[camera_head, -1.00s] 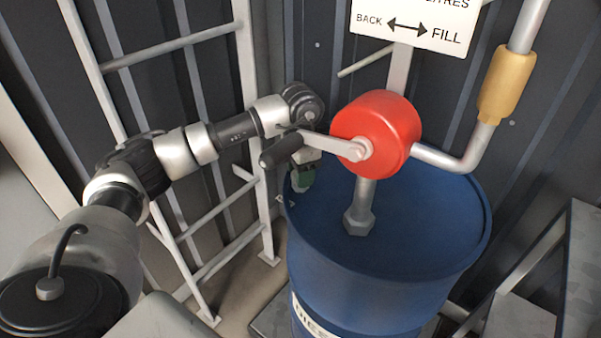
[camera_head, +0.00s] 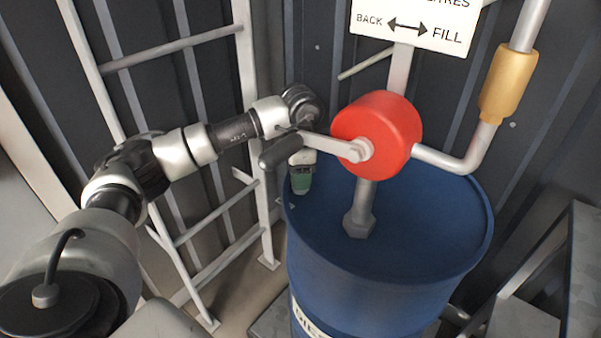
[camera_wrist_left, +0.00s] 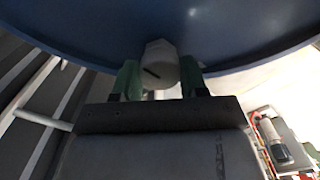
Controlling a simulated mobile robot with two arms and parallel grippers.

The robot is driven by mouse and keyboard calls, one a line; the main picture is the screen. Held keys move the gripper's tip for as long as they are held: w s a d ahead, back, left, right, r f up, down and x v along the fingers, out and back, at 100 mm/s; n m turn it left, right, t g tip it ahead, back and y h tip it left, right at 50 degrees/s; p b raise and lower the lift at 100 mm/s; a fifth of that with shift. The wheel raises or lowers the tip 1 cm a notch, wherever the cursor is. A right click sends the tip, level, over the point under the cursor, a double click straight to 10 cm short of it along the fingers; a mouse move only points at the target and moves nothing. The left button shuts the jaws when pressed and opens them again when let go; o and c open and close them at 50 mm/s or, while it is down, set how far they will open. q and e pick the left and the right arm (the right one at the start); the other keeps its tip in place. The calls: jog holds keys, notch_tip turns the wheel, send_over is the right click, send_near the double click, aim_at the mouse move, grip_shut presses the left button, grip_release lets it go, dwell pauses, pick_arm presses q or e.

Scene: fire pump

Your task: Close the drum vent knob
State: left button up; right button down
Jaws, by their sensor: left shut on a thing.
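The drum vent knob (camera_wrist_left: 160,64), a pale faceted cap with a dark slot, shows in the left wrist view against the blue drum (camera_wrist_left: 90,22). My left gripper (camera_wrist_left: 160,78) has its green fingers on either side of the knob and is shut on it. The knob is hidden there behind the gripper. My right gripper is in neither view.
The red pump (camera_head: 378,135) stands above the drum, its crank handle (camera_head: 281,151) reaching left, close by my left wrist. A pale ladder (camera_head: 250,100) stands behind my left arm. A grey pipe with a yellow sleeve (camera_head: 507,85) rises at right.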

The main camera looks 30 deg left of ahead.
pick_arm(q)
jog(key=shift+r, duration=0.1)
jog(key=o, duration=0.9)
notch_tip(320, 180, up, 11)
jog(key=shift+f, duration=0.15)
